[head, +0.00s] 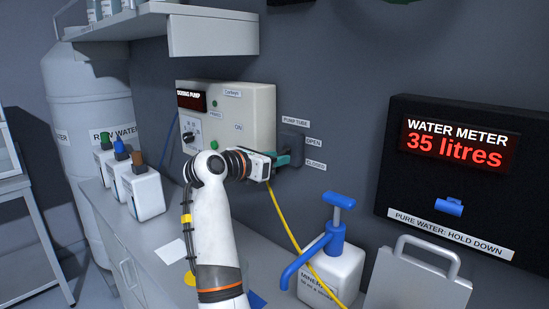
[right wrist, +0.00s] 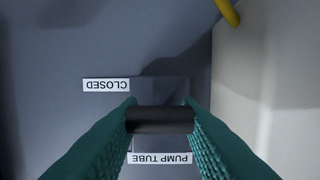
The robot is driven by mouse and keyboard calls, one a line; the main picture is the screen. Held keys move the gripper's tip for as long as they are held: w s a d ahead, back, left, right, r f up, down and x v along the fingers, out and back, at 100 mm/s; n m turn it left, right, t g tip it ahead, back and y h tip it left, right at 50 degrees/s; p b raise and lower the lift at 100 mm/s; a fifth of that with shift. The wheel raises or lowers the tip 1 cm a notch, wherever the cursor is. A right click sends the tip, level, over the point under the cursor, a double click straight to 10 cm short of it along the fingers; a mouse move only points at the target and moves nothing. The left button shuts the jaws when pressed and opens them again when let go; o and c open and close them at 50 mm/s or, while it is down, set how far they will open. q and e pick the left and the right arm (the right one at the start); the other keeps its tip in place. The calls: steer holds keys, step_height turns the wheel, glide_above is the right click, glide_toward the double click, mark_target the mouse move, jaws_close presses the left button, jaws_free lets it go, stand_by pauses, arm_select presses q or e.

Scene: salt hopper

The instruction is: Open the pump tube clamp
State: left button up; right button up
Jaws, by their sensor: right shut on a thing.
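The pump tube clamp (head: 293,142) is a dark grey block on the wall right of the dosing pump box. A PUMP TUBE label (head: 295,121) is above it, with OPEN (head: 314,141) and CLOSED (head: 315,165) labels at its right. My right gripper (head: 284,160) is at the clamp, its teal fingers partly hiding it. In the right wrist view, the fingers are shut on the clamp's dark lever (right wrist: 160,120), across the middle. That view shows the labels upside down; OPEN is not visible there. I cannot tell the lever's exact setting. My left gripper is out of view.
The cream dosing pump box (head: 250,103) is left of the clamp. A yellow tube (head: 284,220) runs down past a white container with a blue pump (head: 333,262). A black water meter (head: 455,165) reads 35 litres at right. Small bottles (head: 143,192) stand on the counter at left.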

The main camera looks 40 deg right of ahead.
step_height(320, 180, up, 2)
steer(key=y+p, duration=0.2)
steer(key=y, duration=0.1)
steer(key=shift+y, duration=0.3)
steer(key=y+p, duration=0.1)
steer(key=r+y+p, duration=0.1)
steer(key=y, duration=0.1)
steer(key=shift+d+r+g, duration=0.1)
steer(key=shift+g, duration=0.2)
steer(key=shift+d+r+y+p, duration=0.15)
steer(key=shift+d+y+p, duration=0.05)
steer(key=shift+y+p, duration=0.55)
steer(key=o, duration=1)
steer(key=b+v, duration=0.2)
steer(key=v, duration=1)
steer(key=shift+w+d+r, duration=0.1)
steer(key=shift+d, duration=0.05)
